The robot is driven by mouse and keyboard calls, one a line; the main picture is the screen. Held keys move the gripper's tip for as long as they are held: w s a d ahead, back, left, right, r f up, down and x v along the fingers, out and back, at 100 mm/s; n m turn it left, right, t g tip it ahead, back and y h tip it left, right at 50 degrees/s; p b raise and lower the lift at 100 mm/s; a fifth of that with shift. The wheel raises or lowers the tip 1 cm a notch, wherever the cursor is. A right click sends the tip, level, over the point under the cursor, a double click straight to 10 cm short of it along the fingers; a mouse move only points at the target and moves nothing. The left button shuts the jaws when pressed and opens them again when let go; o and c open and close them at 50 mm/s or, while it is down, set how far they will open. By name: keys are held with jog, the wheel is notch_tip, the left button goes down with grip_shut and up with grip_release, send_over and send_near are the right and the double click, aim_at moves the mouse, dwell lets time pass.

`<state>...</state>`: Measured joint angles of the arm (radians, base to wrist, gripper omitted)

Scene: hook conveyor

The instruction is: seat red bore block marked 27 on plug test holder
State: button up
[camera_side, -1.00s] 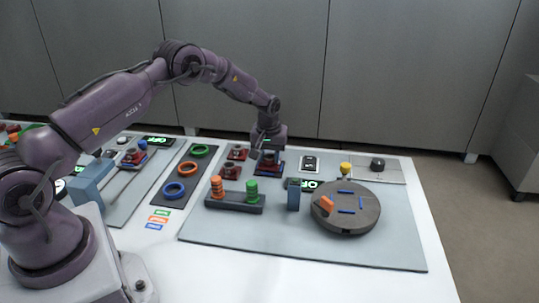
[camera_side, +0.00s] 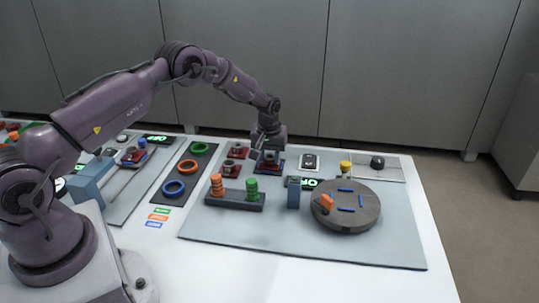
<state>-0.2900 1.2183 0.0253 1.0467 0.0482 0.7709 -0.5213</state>
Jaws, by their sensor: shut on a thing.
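My gripper (camera_side: 268,150) points down at the back middle of the grey mat, shut on a small dark red block (camera_side: 263,162) that its fingers partly cover. The block is low, right over a dark blue base (camera_side: 277,168), which looks like the holder. I cannot tell whether the block is fully seated or just above it. Two other dark red bore blocks stand to the left, one at the back (camera_side: 237,151) and one nearer (camera_side: 230,170). The number 27 cannot be read on any block.
A dark rack with orange rings (camera_side: 217,186) and green rings (camera_side: 252,188) stands in front. A round grey turntable (camera_side: 346,222), a blue post (camera_side: 293,194) and a yellow knob (camera_side: 345,167) are to the right. The mat's front is clear.

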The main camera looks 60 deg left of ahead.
dwell(0.3)
jog(key=o, duration=1.6)
jog(key=shift+r, duration=0.1)
jog(key=shift+r, duration=3.45)
